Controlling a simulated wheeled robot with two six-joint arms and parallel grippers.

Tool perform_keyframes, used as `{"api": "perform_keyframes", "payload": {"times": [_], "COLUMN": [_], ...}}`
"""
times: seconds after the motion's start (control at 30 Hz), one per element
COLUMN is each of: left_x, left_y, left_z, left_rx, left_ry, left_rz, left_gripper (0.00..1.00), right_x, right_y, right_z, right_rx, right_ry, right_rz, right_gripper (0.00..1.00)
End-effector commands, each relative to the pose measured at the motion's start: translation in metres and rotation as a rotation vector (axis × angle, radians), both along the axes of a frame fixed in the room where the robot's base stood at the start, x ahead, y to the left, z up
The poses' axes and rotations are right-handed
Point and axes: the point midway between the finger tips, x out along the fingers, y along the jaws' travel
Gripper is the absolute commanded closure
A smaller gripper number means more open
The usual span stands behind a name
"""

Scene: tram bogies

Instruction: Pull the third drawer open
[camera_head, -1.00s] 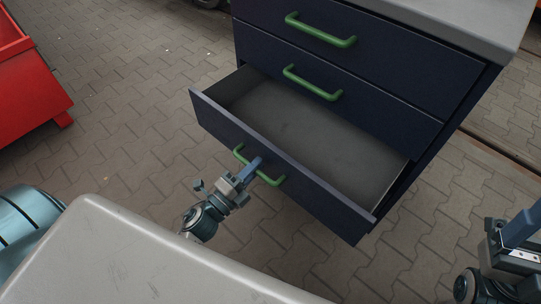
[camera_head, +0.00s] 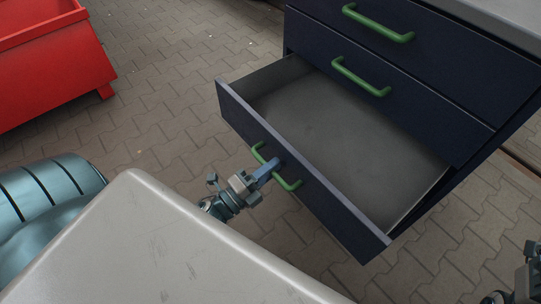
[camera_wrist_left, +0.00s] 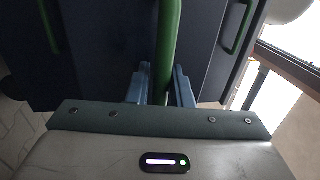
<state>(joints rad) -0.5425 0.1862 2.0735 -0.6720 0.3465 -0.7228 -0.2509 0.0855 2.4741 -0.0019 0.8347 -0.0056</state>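The third drawer (camera_head: 290,177) of the dark blue cabinet stands well out, and its empty grey inside shows. Its green bar handle (camera_head: 293,185) is on the front panel. My left gripper (camera_head: 272,168) is at the middle of this handle, with its blue fingers on either side of the bar. In the left wrist view the green handle (camera_wrist_left: 168,45) runs between the two fingers (camera_wrist_left: 163,88), which look closed on it. Part of my right arm's end shows at the lower right edge of the head view; its fingers cannot be made out.
Two closed drawers with green handles, an upper one (camera_head: 378,24) and a second one (camera_head: 361,77), are above the open drawer. A red container (camera_head: 50,65) stands at the upper left. Paved floor (camera_head: 150,120) lies free between it and the cabinet.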

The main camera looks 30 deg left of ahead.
Motion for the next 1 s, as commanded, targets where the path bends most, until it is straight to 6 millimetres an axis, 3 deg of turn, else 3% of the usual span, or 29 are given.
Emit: {"api": "perform_keyframes", "payload": {"times": [0.33,0.47,0.7,1.0], "left_x": [-0.011,-0.028,-0.063,-0.097], "left_y": [0.004,0.009,0.022,0.035], "left_z": [-0.004,-0.008,-0.012,-0.019], "left_rx": [-0.001,0.0,0.001,0.0], "left_ry": [0.0,0.002,0.006,0.002], "left_rz": [-0.002,-0.003,-0.004,-0.001], "left_gripper": [0.8,0.8,0.8,0.8], "right_x": [0.0,0.0,-0.001,-0.001], "right_y": [0.0,0.0,-0.001,0.0], "right_z": [-0.008,-0.012,0.001,0.002], "right_rx": [-0.006,-0.001,0.018,0.007], "right_ry": [0.012,0.01,-0.022,0.0], "right_rz": [0.001,0.001,-0.004,-0.002], "right_gripper": [0.24,0.24,0.24,0.24]}}
